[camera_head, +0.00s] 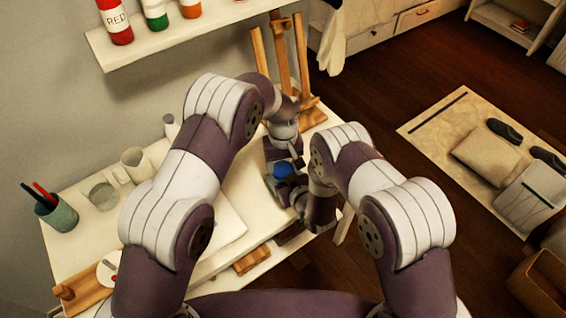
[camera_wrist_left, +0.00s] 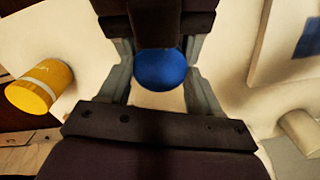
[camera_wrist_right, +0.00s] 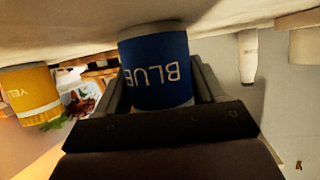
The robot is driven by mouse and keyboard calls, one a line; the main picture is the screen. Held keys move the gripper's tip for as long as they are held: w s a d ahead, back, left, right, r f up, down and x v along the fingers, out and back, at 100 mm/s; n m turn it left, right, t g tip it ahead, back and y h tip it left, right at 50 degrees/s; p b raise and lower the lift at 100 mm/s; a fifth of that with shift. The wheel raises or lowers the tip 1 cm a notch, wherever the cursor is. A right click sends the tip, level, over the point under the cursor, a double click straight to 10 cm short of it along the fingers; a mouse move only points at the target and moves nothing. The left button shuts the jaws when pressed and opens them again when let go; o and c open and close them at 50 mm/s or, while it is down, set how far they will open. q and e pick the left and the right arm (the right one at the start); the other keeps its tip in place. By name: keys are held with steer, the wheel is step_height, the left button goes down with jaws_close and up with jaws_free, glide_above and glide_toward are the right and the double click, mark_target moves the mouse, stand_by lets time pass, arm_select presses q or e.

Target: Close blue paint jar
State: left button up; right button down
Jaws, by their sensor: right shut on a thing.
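The blue paint jar (camera_wrist_right: 160,65), labelled BLUE, appears upside down in the right wrist view. My right gripper (camera_wrist_right: 165,92) is shut around its side, and the jar is at or very near the table surface. Its round blue top (camera_wrist_left: 160,70) faces the left wrist camera and also shows in the head view (camera_head: 284,169). My left gripper (camera_wrist_left: 160,88) is over the top, open, its fingers on either side with gaps showing. I cannot tell whether the blue round is a seated lid; the jar's rim is hidden.
A yellow paint jar (camera_wrist_right: 28,92) stands close beside, also in the left wrist view (camera_wrist_left: 40,88). The white table (camera_head: 75,225) holds a mug (camera_head: 134,164), a glass (camera_head: 103,194) and a brush cup (camera_head: 57,215). A wooden easel (camera_head: 283,60) stands behind my grippers.

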arm_select(q)
steer(key=m, duration=0.3)
steer(key=shift+c, duration=0.3)
steer(key=o, duration=1.2)
steer(key=shift+r, duration=0.1)
